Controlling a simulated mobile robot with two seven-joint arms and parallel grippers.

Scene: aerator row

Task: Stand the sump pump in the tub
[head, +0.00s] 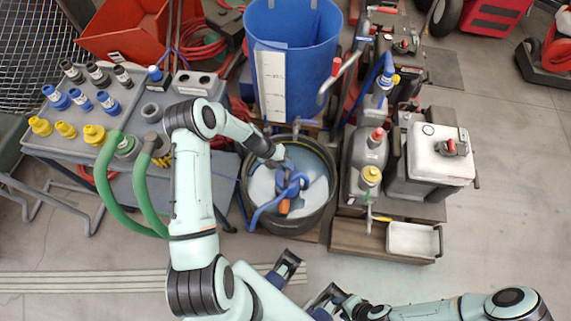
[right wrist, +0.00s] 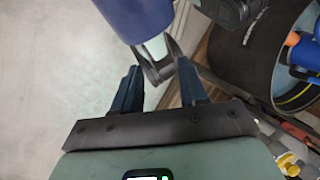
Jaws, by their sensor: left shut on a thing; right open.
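My right gripper (head: 306,279) is open and empty in front of the tub. The right wrist view also shows the pump (right wrist: 303,50) in the tub (right wrist: 258,60).
A tall blue barrel (head: 310,45) stands right behind the tub. A grey bench (head: 60,150) with coloured fittings is on the left. Green hoses (head: 108,190) hang off it. Grey and white containers (head: 425,165) and a white tray (head: 412,240) crowd the right.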

